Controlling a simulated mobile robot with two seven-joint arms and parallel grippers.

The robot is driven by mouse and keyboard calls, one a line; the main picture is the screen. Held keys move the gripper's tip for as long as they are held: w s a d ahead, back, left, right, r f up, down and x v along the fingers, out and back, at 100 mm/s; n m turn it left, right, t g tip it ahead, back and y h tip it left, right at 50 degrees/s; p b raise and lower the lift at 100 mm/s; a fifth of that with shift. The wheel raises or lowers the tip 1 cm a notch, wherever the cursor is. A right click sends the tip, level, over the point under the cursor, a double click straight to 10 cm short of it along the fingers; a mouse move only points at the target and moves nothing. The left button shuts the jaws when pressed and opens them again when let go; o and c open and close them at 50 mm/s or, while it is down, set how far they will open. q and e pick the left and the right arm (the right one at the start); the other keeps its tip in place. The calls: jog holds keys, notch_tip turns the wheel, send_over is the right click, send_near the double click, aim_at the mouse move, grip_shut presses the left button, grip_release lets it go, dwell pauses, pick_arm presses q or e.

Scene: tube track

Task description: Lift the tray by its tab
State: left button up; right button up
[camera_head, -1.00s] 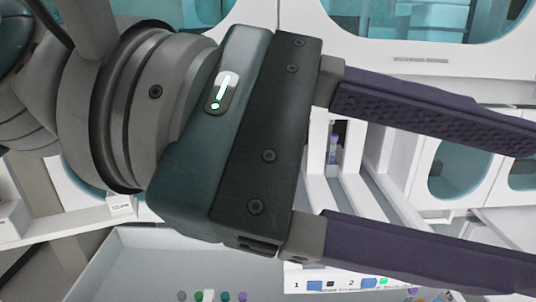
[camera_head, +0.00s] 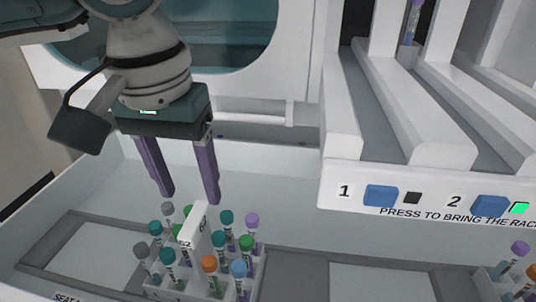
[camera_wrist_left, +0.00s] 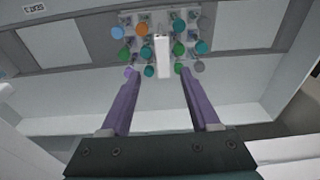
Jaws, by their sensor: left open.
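The tray (camera_head: 165,290) is a pale rack of capped tubes in the lower middle of the head view, seated in a grey recess. Its tab (camera_head: 191,226) is a white upright piece labelled S2, rising among the tubes. The tab also shows in the left wrist view (camera_wrist_left: 162,57). My left gripper (camera_head: 189,199) points down above the tray, with purple fingers apart and nothing between them. In the wrist view the fingertips (camera_wrist_left: 159,73) lie on either side of the tab's near end. Contact is not visible. My right gripper is not in view.
Tubes with teal, green, purple, orange, blue and grey caps (camera_head: 209,264) crowd around the tab. An empty grey seat (camera_head: 375,282) lies to the right, then another tube rack (camera_head: 507,280). A white housing with blue buttons (camera_head: 380,195) and sloping lanes stands at the right.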

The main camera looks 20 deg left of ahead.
aim_at(193, 218)
pick_arm(q)
jog(key=f, duration=0.2)
jog(key=f+b, duration=0.1)
jog(key=f, duration=0.3)
jog(key=shift+a+b, duration=0.3)
jog(key=shift+b, duration=0.05)
jog(key=shift+w, duration=0.1)
grip_shut()
jog(key=shift+r, duration=0.1)
